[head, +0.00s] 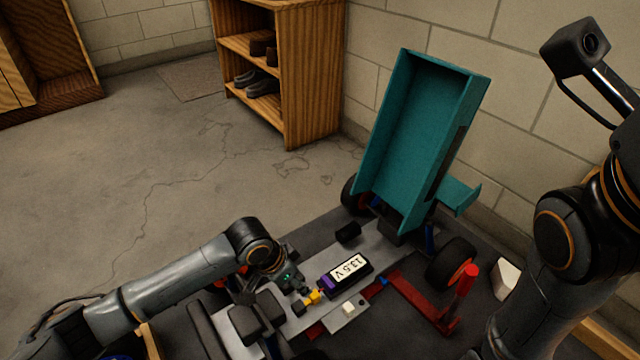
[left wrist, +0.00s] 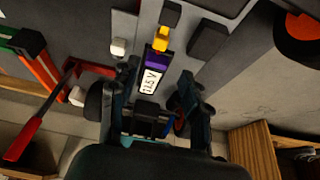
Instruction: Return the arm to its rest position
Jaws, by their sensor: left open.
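My left arm reaches in from the left in the head view. Its gripper (head: 290,283) is low over the car chassis, beside the battery. In the left wrist view the left gripper's fingers (left wrist: 160,95) stand apart with nothing clamped between them. The battery (head: 345,277), dark purple with a white "13.5 V" label, lies on the grey chassis (head: 381,262), with a yellow connector (head: 313,297) at its near end. The battery also shows beyond the fingers in the left wrist view (left wrist: 152,70). My right arm is folded at the right; its gripper is not in view.
The teal car body (head: 415,140) is tilted up at the chassis's far end, near the block wall. A wooden shelf (head: 312,80) holds shoes. The floor at left is clear.

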